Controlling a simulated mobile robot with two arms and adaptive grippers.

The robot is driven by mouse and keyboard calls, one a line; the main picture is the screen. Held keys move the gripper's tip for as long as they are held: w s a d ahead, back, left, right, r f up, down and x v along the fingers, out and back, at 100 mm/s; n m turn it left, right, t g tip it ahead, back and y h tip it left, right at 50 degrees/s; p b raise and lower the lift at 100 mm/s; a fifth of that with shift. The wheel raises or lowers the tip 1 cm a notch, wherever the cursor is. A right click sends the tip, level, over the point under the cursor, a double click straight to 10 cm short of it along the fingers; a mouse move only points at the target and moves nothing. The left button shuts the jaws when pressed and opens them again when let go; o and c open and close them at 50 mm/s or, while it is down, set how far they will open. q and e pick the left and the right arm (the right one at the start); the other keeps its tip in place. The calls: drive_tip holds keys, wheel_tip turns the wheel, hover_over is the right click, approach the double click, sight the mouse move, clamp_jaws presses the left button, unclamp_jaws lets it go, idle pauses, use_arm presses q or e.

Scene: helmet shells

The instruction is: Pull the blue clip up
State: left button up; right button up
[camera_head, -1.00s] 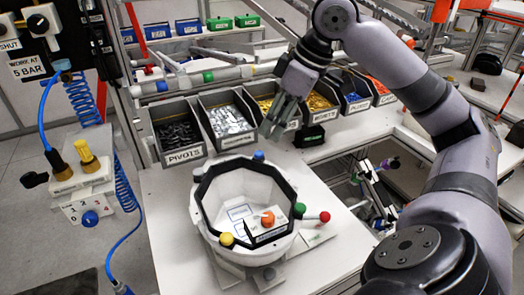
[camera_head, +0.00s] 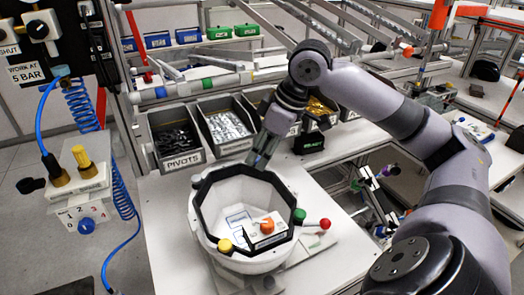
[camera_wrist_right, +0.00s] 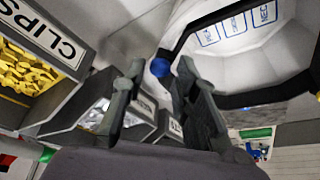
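The white helmet shell (camera_head: 215,185) with a black-lined rim stands on the white table. Its blue clip, a round blue knob (camera_wrist_right: 160,67), shows in the right wrist view at the rim, between and just beyond my fingertips. In the head view my right gripper (camera_head: 262,155) covers that spot at the back rim, so the blue clip is hidden there. My right gripper (camera_wrist_right: 161,70) is open with nothing between its fingers, and it points down at the clip. I cannot tell whether the fingers touch the clip. My left gripper is not in view.
Yellow (camera_head: 225,245), green (camera_head: 299,215) and red (camera_head: 325,224) knobs sit around the shell. Part bins, such as the pivots bin (camera_head: 178,140), line the back. The table is clear left of the shell.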

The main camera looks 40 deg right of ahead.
clamp_jaws()
idle(0.5)
drive_tip(key=shift+r+p, duration=0.75)
drive_tip(key=shift+p, duration=0.3)
drive_tip(key=shift+f, duration=0.1)
drive_tip(key=shift+w, duration=0.1)
drive_tip(key=shift+o, duration=1.5)
unclamp_jaws()
